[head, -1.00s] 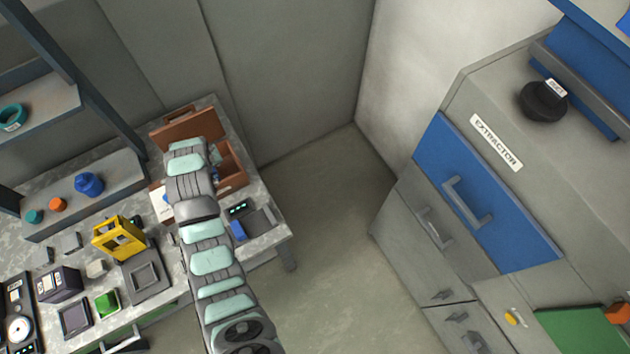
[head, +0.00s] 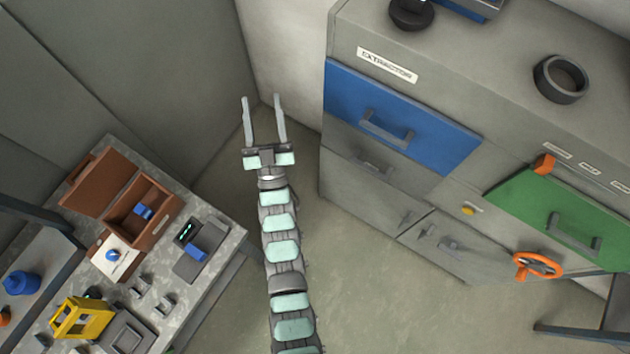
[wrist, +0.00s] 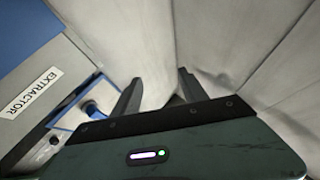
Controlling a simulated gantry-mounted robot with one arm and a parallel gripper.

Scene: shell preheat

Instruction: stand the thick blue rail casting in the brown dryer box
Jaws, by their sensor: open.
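The brown dryer box (head: 158,232) stands on the bench at the left with its lid tipped open. A small blue piece (head: 143,211) is inside it; it looks like the blue rail casting, but its thickness and whether it stands upright are hard to tell. Another blue block (head: 196,253) lies on a dark device with a green display. My gripper (head: 262,100) is open and empty, up in the air to the right of the box and well away from it. In the wrist view its two fingers (wrist: 160,78) have nothing between them.
The grey extractor cabinet (head: 345,110) with blue and green doors stands at the right. The bench (head: 215,290) also holds a yellow frame (head: 83,317) and a white card (head: 115,257). Open floor lies between bench and cabinet.

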